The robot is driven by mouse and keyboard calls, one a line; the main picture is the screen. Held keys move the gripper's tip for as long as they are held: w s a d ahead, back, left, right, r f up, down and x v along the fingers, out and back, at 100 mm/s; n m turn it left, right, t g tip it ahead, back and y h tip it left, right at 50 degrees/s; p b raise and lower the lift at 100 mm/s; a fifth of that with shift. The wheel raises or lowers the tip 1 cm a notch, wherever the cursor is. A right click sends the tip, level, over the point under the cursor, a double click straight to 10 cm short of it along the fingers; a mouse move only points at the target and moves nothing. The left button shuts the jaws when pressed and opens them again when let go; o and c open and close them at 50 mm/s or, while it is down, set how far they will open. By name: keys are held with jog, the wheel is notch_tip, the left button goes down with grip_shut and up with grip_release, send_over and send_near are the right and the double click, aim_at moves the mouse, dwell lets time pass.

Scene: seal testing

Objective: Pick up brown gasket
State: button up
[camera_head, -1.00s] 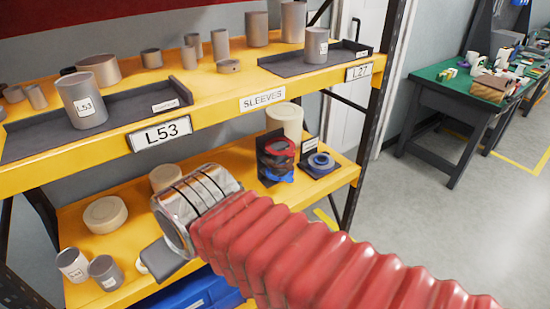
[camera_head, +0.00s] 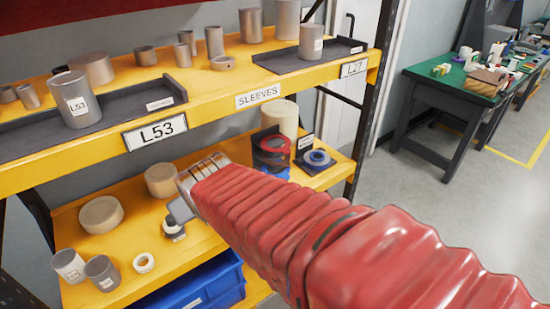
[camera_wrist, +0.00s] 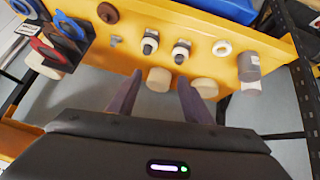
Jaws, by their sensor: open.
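A small brown ring, the brown gasket (camera_wrist: 108,13), lies flat on the yellow lower shelf at the top left of the wrist view. I cannot make it out in the head view, where my red-sleeved arm covers part of that shelf. My gripper (camera_wrist: 159,78) is open and empty; its two dark fingers reach up from the bottom of the wrist view. The gasket is above and left of the fingertips there, clear of them. In the head view, my gripper (camera_head: 181,209) shows as a grey part over the lower shelf, mostly hidden by the arm.
A holder with blue and red rings (camera_wrist: 62,40) is at left. The upper shelf (camera_head: 215,105) carries sleeves. A blue crate (camera_head: 205,287) is below.

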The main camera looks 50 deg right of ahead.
jog(key=w+d+f+t+h, duration=0.1)
jog(key=d+f, duration=0.2)
jog(key=d, duration=0.4)
jog(key=w+d+f+m+t+h, duration=0.1)
jog(key=w+d+f, duration=0.15)
jog(key=d, duration=0.45)
jog(key=w+d+f+t+h, duration=0.1)
jog(key=d+f, duration=0.3)
jog(key=d, duration=0.3)
jog(key=s+d+f+m+t+h, duration=0.1)
jog(key=s+d+f+m+t, duration=0.1)
jog(key=s, duration=0.5)
jog(key=s+d+f+m+t+h, duration=0.1)
jog(key=s+d+f+t+h, duration=0.1)
jog(key=s+d+f, duration=0.2)
jog(key=s+d, duration=0.2)
jog(key=d, duration=0.1)
jog(key=shift+s+f+m+t, duration=0.4)
jog(key=shift+w+d, duration=0.1)
jog(key=shift+d, duration=0.05)
jog(key=x, duration=0.8)
jog(key=shift+d, duration=0.15)
jog(key=shift+w+r, duration=0.1)
jog(key=shift+w, duration=0.1)
